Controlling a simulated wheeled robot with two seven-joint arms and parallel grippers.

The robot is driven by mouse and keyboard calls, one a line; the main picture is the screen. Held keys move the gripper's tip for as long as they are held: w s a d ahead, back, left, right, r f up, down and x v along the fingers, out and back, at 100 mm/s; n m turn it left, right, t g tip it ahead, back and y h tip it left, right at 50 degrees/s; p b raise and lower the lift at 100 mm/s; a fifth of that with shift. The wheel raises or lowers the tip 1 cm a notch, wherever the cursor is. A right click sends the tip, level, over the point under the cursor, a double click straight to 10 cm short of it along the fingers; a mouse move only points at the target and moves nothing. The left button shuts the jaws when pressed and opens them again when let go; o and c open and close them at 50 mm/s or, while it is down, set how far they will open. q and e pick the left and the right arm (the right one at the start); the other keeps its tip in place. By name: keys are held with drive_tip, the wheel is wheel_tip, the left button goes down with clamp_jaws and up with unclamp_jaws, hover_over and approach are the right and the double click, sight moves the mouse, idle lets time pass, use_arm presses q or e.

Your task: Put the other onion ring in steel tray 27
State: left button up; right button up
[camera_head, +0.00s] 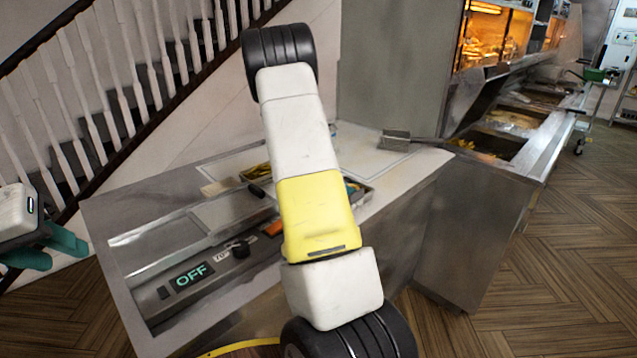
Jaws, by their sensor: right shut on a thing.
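My left gripper (47,250) is at the left edge, with its teal fingers spread apart and nothing seen between them. It is in the air, left of the steel counter unit. No onion ring can be made out. A shallow tray (365,194) with small items in it lies on the counter, partly hidden behind my right arm. No number can be read on it, so I cannot tell whether it is steel tray 27.
The steel counter (120,215) has a panel reading OFF (191,276). A metal scoop (396,140) lies at its back right. The frying range (510,130) with a lit food cabinet (490,35) stands at right. A stair railing (110,80) rises behind. The wooden floor (560,270) is clear at right.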

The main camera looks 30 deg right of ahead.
drive_tip(key=o, duration=0.7)
drive_tip(key=shift+f, duration=0.1)
